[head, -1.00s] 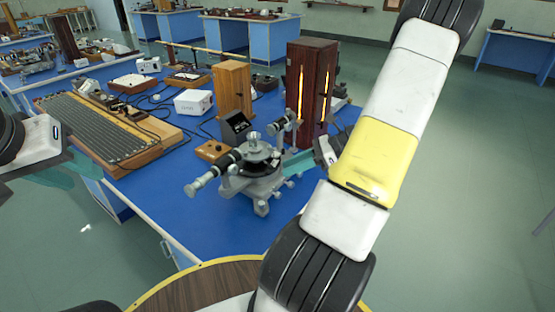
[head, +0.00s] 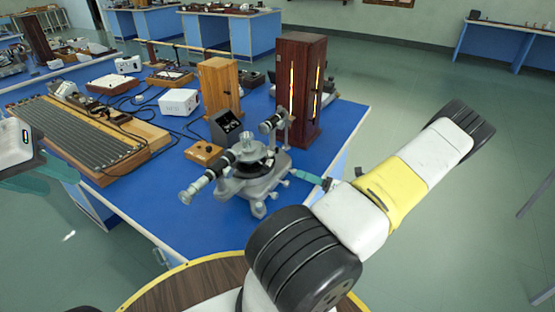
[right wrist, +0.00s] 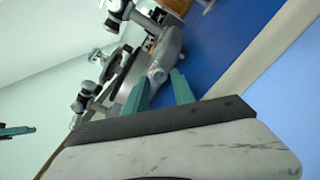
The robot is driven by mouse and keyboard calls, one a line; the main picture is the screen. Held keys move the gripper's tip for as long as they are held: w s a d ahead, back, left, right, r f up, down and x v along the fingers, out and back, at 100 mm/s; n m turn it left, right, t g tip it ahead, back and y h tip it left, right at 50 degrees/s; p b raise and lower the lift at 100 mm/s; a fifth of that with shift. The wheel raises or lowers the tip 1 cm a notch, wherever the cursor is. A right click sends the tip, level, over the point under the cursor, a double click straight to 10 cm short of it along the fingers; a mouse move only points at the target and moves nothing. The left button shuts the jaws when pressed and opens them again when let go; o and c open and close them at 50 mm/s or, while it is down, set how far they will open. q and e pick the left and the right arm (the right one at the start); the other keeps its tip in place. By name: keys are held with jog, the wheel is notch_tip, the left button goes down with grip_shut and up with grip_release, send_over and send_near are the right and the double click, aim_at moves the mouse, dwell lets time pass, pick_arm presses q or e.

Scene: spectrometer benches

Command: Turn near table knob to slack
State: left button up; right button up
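The grey spectrometer (head: 250,172) stands on the blue bench, with its black telescope tube toward the front left. It also shows in the right wrist view (right wrist: 150,62). My right gripper (head: 306,178) reaches in from the right, low beside the spectrometer's base. In the right wrist view its two teal fingers (right wrist: 158,80) are apart. A small round grey knob (right wrist: 158,75) shows between and just beyond the fingertips. I cannot tell whether they touch it. My left gripper (head: 55,170) is at the left edge, away from the spectrometer; its finger gap is not clear.
A dark wooden lamp box (head: 301,82) with glowing slits stands behind the spectrometer. A light wooden box (head: 220,85), a small wooden box (head: 203,152) and a long ribbed board (head: 75,135) are on the bench.

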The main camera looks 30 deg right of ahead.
aim_at(295, 172)
jog(key=shift+x, duration=1.25)
grip_shut()
